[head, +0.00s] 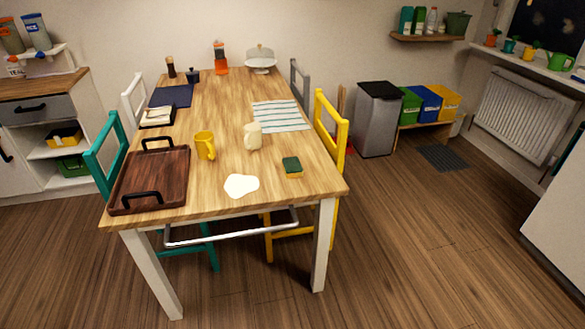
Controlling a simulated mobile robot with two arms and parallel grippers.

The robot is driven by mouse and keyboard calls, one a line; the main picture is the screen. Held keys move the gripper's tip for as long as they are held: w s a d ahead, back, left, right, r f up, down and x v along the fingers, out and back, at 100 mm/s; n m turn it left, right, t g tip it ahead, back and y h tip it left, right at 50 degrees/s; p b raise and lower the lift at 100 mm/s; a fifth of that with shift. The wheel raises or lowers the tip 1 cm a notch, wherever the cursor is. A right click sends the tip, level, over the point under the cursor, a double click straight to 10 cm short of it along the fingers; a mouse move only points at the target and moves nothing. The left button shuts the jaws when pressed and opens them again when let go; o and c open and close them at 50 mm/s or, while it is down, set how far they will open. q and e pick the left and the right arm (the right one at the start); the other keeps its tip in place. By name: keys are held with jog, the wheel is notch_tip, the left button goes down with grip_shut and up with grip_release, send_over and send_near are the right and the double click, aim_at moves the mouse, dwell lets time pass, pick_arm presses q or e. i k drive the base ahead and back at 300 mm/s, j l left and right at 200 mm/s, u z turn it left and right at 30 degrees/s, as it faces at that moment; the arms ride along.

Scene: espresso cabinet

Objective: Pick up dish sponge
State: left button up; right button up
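The dish sponge (292,167) lies on the wooden table (225,112), near its front right corner. It has a dark green top and a yellow lower layer. Nothing covers it. A white spill-like patch (241,185) lies to its left, apart from it. Neither of my grippers shows in the head view.
A dark wooden tray (172,178) with black handles is at the table's front left. A yellow mug (205,145) and a cream jug-like item (253,136) stand behind the sponge to the left. A yellow chair (332,125) stands at the right edge. Floor in front is clear.

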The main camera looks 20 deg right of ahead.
aim_at(291, 166)
jog(key=u, duration=0.2)
jog(key=i+l+u, duration=0.1)
jog(key=l+u, duration=0.45)
jog(key=u, duration=0.15)
jog(key=i+l+u, duration=0.1)
jog(key=l+u, duration=0.25)
